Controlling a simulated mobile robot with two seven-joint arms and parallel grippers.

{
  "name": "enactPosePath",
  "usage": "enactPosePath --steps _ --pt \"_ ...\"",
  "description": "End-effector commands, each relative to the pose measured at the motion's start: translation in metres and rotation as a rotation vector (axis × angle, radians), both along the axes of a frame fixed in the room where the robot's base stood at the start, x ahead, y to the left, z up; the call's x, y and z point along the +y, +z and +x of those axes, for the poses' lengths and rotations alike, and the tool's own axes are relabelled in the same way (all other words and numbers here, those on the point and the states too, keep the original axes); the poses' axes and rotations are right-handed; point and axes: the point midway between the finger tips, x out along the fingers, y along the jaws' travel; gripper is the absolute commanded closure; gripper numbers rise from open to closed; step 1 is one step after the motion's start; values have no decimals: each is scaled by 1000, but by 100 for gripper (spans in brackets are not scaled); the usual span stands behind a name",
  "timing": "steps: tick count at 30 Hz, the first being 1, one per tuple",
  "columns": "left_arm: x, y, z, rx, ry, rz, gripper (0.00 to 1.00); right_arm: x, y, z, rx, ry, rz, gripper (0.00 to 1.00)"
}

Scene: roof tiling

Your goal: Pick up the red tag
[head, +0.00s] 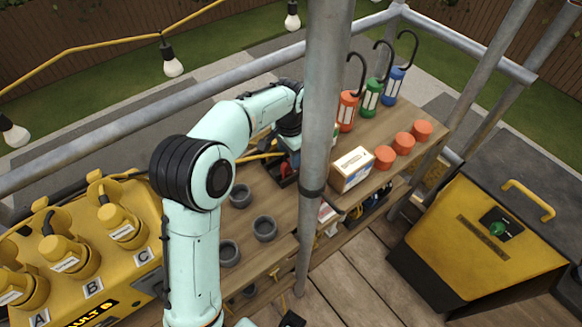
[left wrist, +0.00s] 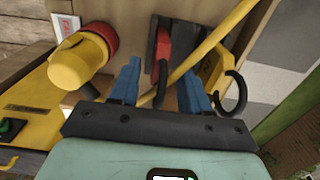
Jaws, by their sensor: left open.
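A red piece, which looks like the red tag (left wrist: 163,52), lies in a narrow black holder on the wooden shelf in the left wrist view. In the head view a red piece (head: 284,169) shows in a dark holder beside the metal pole. My left gripper (left wrist: 160,76) is open, with its blue fingers apart on either side of the holder's near end, and nothing is clasped. In the head view the left gripper (head: 284,146) is above the shelf, partly hidden by the pole. A yellow cable (left wrist: 205,48) crosses close to the holder. My right gripper is not in view.
The upright metal pole (head: 323,110) stands right beside my left wrist. A yellow part with a red collar (left wrist: 78,62) and a black hook (left wrist: 236,92) flank the fingers. Grey cups (head: 264,229), a cardboard box (head: 352,169) and orange-red pots (head: 403,143) stand on the shelf.

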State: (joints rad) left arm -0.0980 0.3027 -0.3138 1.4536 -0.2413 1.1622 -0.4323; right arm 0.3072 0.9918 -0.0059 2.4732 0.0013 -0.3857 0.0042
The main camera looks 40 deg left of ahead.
Motion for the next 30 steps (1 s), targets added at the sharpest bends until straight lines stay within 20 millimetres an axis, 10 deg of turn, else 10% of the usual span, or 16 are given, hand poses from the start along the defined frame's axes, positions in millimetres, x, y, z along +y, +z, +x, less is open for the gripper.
enactPosePath --steps 12,17,30 --pt "0 -20 0 -1 1 0 53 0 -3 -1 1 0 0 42" --pt "0 -19 0 -1 0 0 100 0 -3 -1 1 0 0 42" --pt "0 -13 1 -3 0 0 100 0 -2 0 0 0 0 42"
